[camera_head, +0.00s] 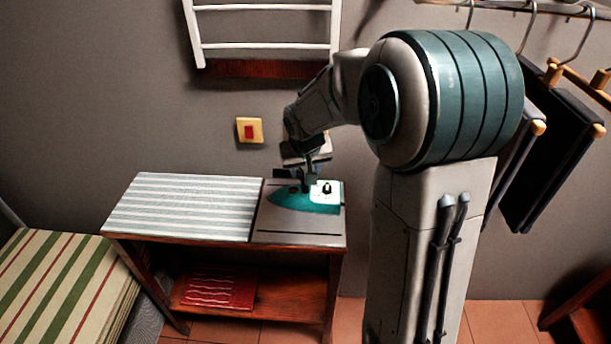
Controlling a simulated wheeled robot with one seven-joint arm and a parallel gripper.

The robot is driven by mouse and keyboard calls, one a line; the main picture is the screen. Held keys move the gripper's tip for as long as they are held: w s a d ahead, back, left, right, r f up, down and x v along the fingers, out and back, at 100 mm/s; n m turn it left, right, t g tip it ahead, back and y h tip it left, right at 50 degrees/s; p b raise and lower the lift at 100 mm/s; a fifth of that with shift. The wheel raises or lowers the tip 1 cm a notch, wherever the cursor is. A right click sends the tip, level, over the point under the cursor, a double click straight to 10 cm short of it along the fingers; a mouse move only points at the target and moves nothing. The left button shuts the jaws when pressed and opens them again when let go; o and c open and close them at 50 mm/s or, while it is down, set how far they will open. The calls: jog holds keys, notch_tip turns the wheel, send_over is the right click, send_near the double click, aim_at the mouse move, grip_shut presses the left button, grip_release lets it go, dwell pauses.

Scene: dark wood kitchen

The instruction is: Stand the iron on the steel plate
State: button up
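The iron (290,201), teal with a white rear part, is on the grey steel plate (290,228) at the right end of a small wooden table. It appears to lie flat, with its pointed end to the left. My gripper (307,186) reaches down from above and is right at the top of the iron, around its handle area. The fingers are small and dark against the iron, so I cannot tell whether they are closed on the handle. The handle is mostly hidden by the gripper.
A striped ironing pad (185,207) covers the table's left part. A red folded cloth (218,289) lies on the lower shelf. A striped bed (60,290) stands at the left. Dark trousers (550,150) hang at the right.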

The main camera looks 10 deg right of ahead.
jog(key=s+r, duration=0.2)
jog(key=s, duration=1.1)
jog(key=s+a+r+g+y, duration=0.1)
jog(key=s+r, duration=0.2)
jog(key=s, duration=0.9)
jog(key=shift+s+r+n, duration=0.3)
jog(key=shift+s+r, duration=0.05)
jog(key=shift+s, duration=0.05)
